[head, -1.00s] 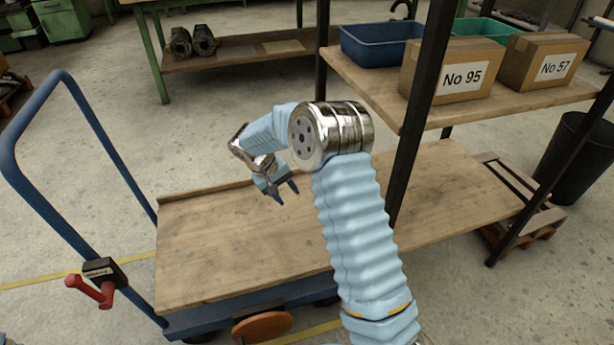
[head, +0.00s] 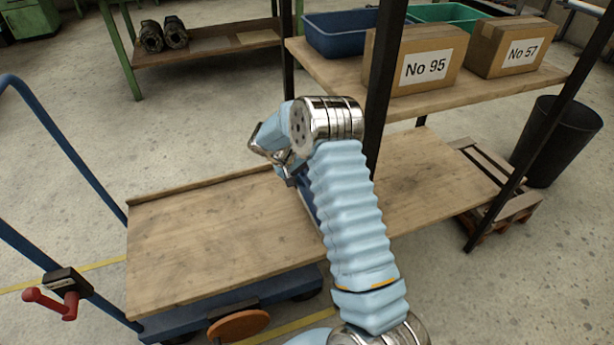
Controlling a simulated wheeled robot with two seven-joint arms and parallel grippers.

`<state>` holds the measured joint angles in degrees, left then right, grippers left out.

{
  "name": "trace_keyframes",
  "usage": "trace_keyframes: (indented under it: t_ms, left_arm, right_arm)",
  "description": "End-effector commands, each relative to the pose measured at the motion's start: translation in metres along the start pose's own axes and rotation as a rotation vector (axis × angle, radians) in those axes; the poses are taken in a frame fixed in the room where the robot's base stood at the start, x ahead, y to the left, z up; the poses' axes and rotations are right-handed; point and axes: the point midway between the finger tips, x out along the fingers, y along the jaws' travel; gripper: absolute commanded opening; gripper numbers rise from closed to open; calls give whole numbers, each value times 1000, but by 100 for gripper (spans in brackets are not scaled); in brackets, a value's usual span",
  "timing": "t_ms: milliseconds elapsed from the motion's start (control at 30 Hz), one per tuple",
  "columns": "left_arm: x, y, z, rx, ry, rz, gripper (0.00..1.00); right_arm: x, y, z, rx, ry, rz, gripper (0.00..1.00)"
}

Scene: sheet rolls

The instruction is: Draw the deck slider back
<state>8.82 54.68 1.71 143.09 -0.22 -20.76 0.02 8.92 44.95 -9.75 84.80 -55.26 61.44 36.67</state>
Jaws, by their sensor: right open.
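The blue cart has a flat wooden deck (head: 200,240), which runs right towards the rack's lower board. A red lever (head: 48,302) on a dark block (head: 66,280) sits low on the cart's blue handle frame (head: 75,160). I cannot tell which part is the deck slider. My right gripper (head: 291,181) is open and empty above the far side of the deck, near the front post of the rack. Its fingers point down and are partly hidden by my own forearm, as is the deck behind it. My left gripper is not in view.
A dark rack post (head: 382,85) stands right beside my right arm. The upper shelf holds a blue bin (head: 340,35), a green bin (head: 445,14) and cartons No 95 (head: 390,70) and No 57 (head: 490,55). A black bin (head: 555,140) and a pallet (head: 520,205) stand right.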

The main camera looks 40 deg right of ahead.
Motion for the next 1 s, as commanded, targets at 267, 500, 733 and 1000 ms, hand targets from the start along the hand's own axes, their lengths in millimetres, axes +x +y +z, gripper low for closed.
trace_keyframes:
  t_ms: [267,500,733,1000]
  left_arm:
    - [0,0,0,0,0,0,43]
    - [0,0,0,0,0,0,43]
    - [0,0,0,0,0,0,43]
    - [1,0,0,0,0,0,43]
  right_arm:
    - [3,0,0,0,1,0,44]
    - [3,0,0,0,0,0,14]
    - [3,0,0,0,0,0,0]
    - [3,-1,0,0,1,-1,0]
